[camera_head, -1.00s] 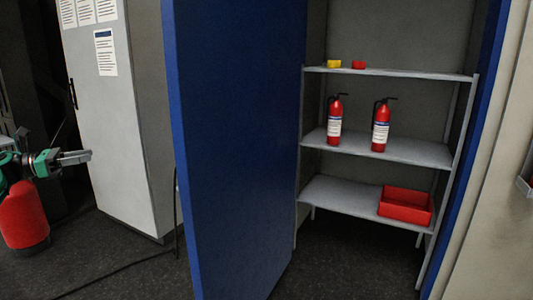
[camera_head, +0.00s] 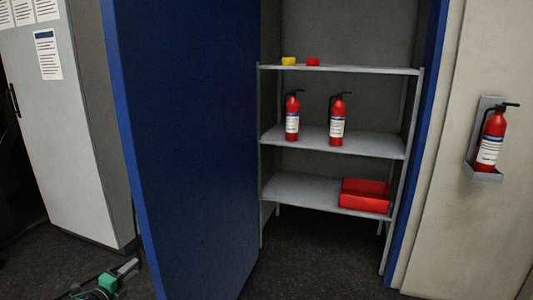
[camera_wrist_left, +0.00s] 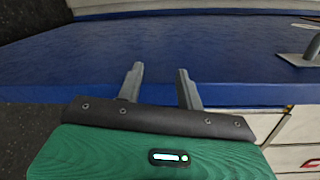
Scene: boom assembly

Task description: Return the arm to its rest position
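My left gripper (camera_head: 128,267) is low at the left in the head view, with a green body and grey fingers. A blue panel (camera_wrist_left: 110,50) lies beyond the fingertips there. My right arm and gripper are not in view.
The open blue door (camera_head: 190,140) stands beside a shelf unit (camera_head: 290,180) holding two fire extinguishers (camera_head: 292,118) (camera_head: 337,122) and a red bin (camera_head: 365,196). Another extinguisher (camera_head: 490,145) hangs on the right wall. A grey cabinet (camera_head: 60,130) stands at left.

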